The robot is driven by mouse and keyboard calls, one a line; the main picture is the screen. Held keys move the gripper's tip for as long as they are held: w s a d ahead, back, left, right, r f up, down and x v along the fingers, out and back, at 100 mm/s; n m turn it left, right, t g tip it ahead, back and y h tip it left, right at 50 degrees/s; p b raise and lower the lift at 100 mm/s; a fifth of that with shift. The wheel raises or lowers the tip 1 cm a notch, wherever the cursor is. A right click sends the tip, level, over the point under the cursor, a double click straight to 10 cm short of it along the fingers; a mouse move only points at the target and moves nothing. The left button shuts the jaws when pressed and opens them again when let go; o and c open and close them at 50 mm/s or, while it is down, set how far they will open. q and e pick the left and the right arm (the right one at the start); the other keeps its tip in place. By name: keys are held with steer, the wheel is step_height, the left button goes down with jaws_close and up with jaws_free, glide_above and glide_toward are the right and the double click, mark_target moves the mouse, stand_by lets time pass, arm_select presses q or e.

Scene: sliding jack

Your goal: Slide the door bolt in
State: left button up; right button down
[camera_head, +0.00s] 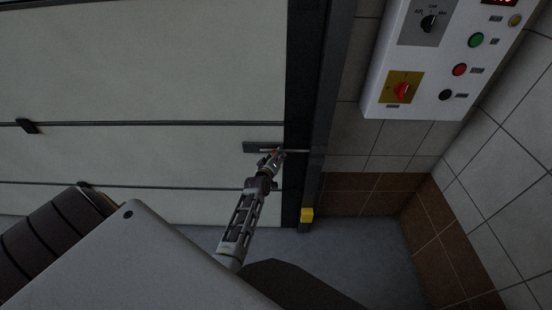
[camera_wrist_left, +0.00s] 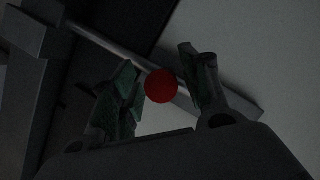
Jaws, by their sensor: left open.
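My left gripper (camera_head: 272,156) is at the bolt. In the wrist view its two fingers (camera_wrist_left: 160,88) are apart, with the red knob between them. I cannot tell whether a finger touches the knob. My right gripper is not in view.
A white control box (camera_head: 432,60) with buttons and switches hangs on the tiled wall at the upper right. A yellow block (camera_head: 306,215) sits at the foot of the door frame (camera_head: 318,90). Grey floor (camera_head: 370,250) is clear at the lower right.

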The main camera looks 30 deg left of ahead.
arm_select(q)
steer(key=v, duration=0.7)
steer(key=shift+s+d, duration=0.15)
steer(key=shift+d, duration=0.05)
stand_by(0.3)
steer(key=shift+f, duration=0.1)
stand_by(0.3)
